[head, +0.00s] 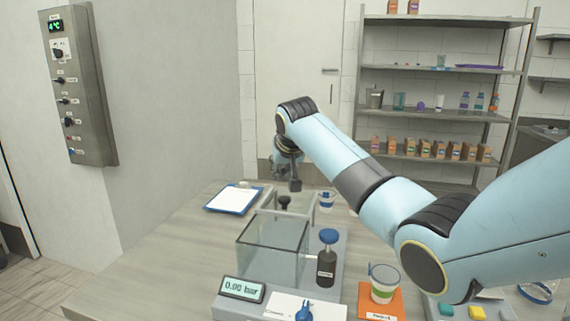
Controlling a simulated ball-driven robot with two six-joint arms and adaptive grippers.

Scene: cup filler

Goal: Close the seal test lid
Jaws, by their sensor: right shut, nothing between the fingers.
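The seal tester has a clear box (268,250) on a grey base, with a display (243,289) reading 0.00 bar. Its clear lid (308,208) appears raised at the back of the box. A dark knob (284,202) shows in front of the lid panel. My right gripper (295,187) points down, shut and empty, just above and slightly right of the knob in the picture. I cannot tell whether it touches the lid. My left gripper is out of view.
A black bottle-shaped part with a blue top (328,238) stands right of the box. Another cup (327,200) stands behind. A clipboard (234,200) lies at back left. The table's left side is clear.

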